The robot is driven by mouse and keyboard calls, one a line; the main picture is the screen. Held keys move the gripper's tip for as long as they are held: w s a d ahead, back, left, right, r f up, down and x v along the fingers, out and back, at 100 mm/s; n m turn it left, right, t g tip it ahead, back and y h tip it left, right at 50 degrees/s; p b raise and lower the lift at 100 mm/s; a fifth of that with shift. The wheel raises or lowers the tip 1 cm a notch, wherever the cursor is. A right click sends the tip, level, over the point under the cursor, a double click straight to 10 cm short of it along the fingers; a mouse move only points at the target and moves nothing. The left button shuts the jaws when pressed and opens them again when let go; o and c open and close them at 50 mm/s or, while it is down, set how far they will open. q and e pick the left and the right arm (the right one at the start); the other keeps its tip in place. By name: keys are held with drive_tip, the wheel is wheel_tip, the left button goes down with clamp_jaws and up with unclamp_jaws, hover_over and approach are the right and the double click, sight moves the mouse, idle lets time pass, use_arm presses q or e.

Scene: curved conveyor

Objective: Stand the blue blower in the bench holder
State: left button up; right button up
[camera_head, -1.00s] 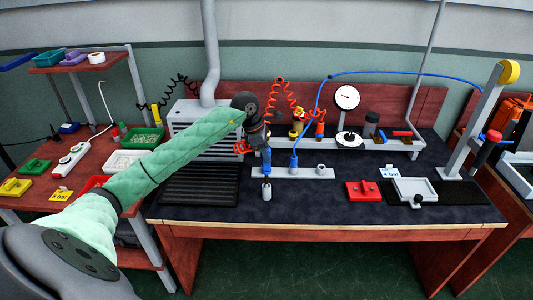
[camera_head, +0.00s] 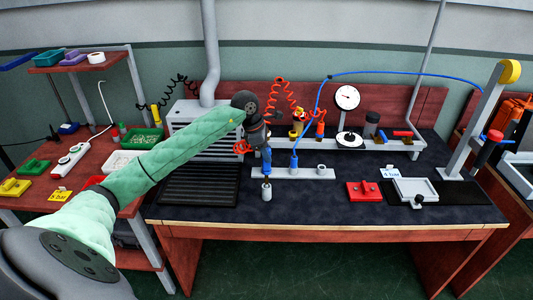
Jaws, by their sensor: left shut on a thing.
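My left gripper (camera_head: 264,144) is shut on the blue blower (camera_head: 266,158), above the left end of a grey rail-like holder (camera_head: 308,173) on the bench. The blower hangs roughly upright, and the gripper hides its upper part. A small grey cylinder (camera_head: 266,190) shows just below it, in front of the rail; I cannot tell whether they touch. A blue fitting (camera_head: 294,160) with a blue hose stands on the rail to the right. A grey collar (camera_head: 321,169) is near the rail's right end. My right gripper is out of view.
A black ribbed mat (camera_head: 198,184) lies left of the holder. A red block (camera_head: 363,191) and a grey tray (camera_head: 415,190) lie to the right. Coiled red hoses and a gauge (camera_head: 347,97) stand behind. The bench front is clear.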

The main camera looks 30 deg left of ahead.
sight(266, 168)
use_arm(q)
drive_tip(key=shift+b, duration=0.65)
idle(0.6)
drive_tip(key=shift+f+b, duration=2.8)
drive_tip(key=shift+f, duration=0.7)
idle(0.3)
drive_tip(key=o, duration=1)
drive_tip(key=shift+o, duration=0.2)
drive_tip(key=b+v, duration=0.1)
drive_tip(key=v, duration=0.6)
drive_tip(key=shift+r+b, duration=0.35)
drive_tip(key=shift+a, duration=0.15)
